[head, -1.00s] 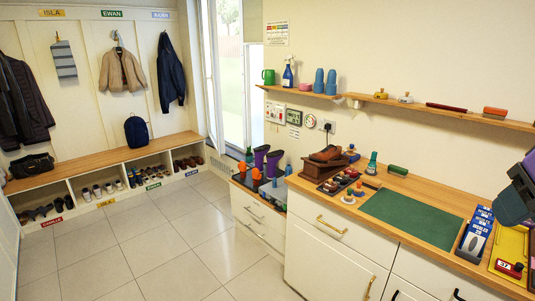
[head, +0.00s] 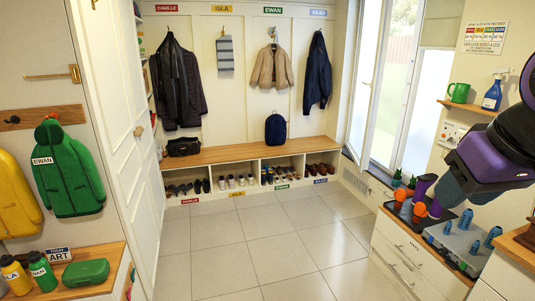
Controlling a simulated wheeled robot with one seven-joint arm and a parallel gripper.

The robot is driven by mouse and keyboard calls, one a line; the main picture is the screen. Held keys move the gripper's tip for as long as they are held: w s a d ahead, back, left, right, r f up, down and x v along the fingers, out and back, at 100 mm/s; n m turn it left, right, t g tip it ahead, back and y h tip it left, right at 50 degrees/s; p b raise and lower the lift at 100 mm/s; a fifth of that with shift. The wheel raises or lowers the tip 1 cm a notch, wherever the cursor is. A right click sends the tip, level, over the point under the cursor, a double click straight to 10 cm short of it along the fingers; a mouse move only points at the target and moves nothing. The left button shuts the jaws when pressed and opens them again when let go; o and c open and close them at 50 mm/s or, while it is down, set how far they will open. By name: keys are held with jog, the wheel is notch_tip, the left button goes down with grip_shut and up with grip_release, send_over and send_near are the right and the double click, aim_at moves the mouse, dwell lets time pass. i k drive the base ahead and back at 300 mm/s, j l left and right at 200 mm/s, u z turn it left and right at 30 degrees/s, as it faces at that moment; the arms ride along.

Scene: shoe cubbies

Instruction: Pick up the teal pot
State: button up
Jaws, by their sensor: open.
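No teal pot can be told for certain in the head view. My gripper (head: 447,188) is at the right, dark and purple-grey, raised in front of the drawer unit and wall. It is open and seems empty, though its fingertips are hard to make out. It hides part of the unit and the purple boots.
The low drawer unit (head: 402,256) carries orange items (head: 420,209) and a grey tray (head: 449,240) with blue pegs. A green mug (head: 458,92) and blue spray bottle (head: 492,95) stand on the wall shelf. The tiled floor (head: 270,245) is clear. A white door (head: 128,130) stands left.

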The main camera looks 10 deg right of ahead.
aim_at(395, 183)
jog(key=i+j, duration=0.1)
jog(key=i, duration=2.5)
jog(key=i+j+z, duration=0.1)
jog(key=i, duration=0.8)
jog(key=i+z, duration=0.25)
jog(key=i, duration=0.25)
jog(key=i+j+z, duration=0.2)
jog(key=i, duration=0.3)
jog(key=i+j+z, duration=0.1)
jog(key=i+z, duration=0.15)
jog(key=i, duration=0.2)
jog(key=i+l+z, duration=0.1)
jog(key=i+z, duration=0.15)
jog(key=z, duration=0.15)
jog(key=i+z, duration=0.6)
jog(key=z, duration=0.25)
jog(key=i+j+z, duration=0.1)
jog(key=i+z, duration=0.15)
jog(key=z, duration=0.15)
jog(key=i+j+z, duration=0.2)
jog(key=i, duration=0.4)
jog(key=l, duration=0.1)
